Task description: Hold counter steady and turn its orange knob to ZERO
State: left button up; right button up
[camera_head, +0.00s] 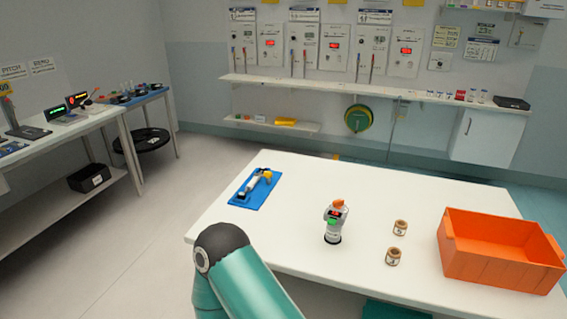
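The counter (334,224) stands upright on the white table, near the middle of the table's visible top. It is a small grey-white body with a dark base, a small red-lit display and a green spot below the display. Its orange knob (338,204) sits at the top. The knob's pointer and the ZERO mark are too small to read. A teal arm link of mine with a black joint rises at the bottom, left of the counter and apart from it in the picture. Neither gripper shows in this view, and nothing is seen holding the counter.
The white table (308,178) also bears a blue tray (243,199) with a white and yellow item, two brown rings (400,227) (393,256) and an orange crate (497,277) at right. Table space around the counter is clear. A side bench (97,118) stands at left.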

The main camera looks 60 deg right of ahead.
aim_at(338, 203)
jog(key=z, duration=0.05)
jog(key=i, duration=1.6)
jog(key=z, duration=3.25)
